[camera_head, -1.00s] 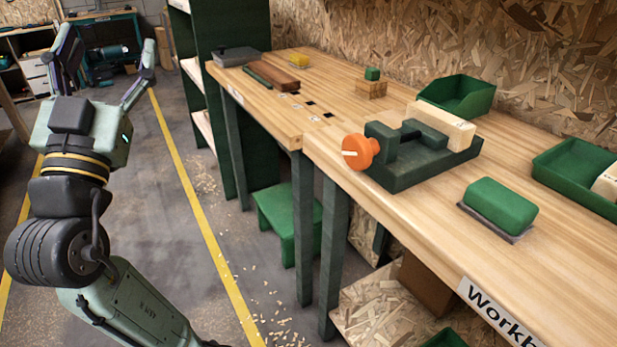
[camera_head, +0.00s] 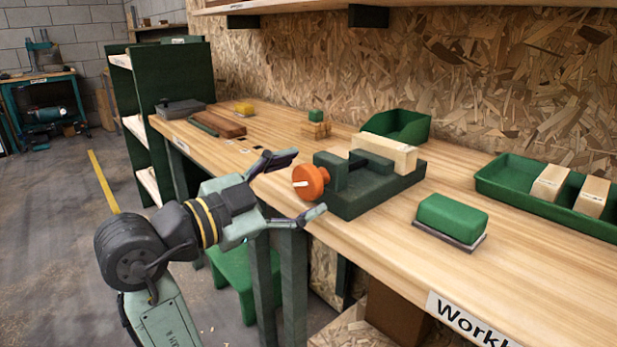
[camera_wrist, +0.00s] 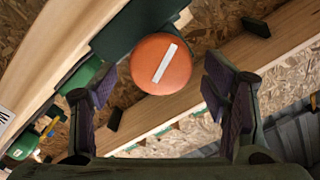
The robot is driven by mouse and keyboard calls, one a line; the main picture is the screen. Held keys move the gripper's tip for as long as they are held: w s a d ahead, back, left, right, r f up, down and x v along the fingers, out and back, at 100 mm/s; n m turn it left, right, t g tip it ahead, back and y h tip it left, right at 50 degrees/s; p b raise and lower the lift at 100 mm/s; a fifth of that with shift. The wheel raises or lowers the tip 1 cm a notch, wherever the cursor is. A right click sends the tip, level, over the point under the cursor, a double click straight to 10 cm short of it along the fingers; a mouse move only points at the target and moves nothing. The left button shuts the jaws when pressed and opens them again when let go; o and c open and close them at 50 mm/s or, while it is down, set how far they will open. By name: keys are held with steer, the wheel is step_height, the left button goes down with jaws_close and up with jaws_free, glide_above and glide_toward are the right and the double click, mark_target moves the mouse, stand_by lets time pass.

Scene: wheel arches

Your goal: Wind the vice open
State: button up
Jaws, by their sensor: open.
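The vice (camera_head: 370,187) is dark green and sits at the front edge of the workbench. Its round orange handwheel (camera_head: 311,181), with a pale stripe across its face, points toward my gripper. A pale wooden block (camera_head: 384,152) stands at the vice, and I cannot tell whether the jaws touch it. My gripper (camera_head: 305,184) is open and empty, its fingers reaching toward the wheel from the left. In the wrist view the wheel (camera_wrist: 161,64) lies ahead, between the spread fingers (camera_wrist: 160,92) and apart from both. The stripe runs diagonally there.
The wooden workbench (camera_head: 450,260) runs along a chipboard wall. A green block on a dark plate (camera_head: 450,218) lies right of the vice. Green bins (camera_head: 402,127) stand behind. A green stool (camera_head: 232,283) is below the bench. Open floor lies at the left.

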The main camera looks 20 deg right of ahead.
steer(key=shift+x, duration=1.35)
steer(key=shift+c, duration=0.4)
steer(key=c, duration=1.1)
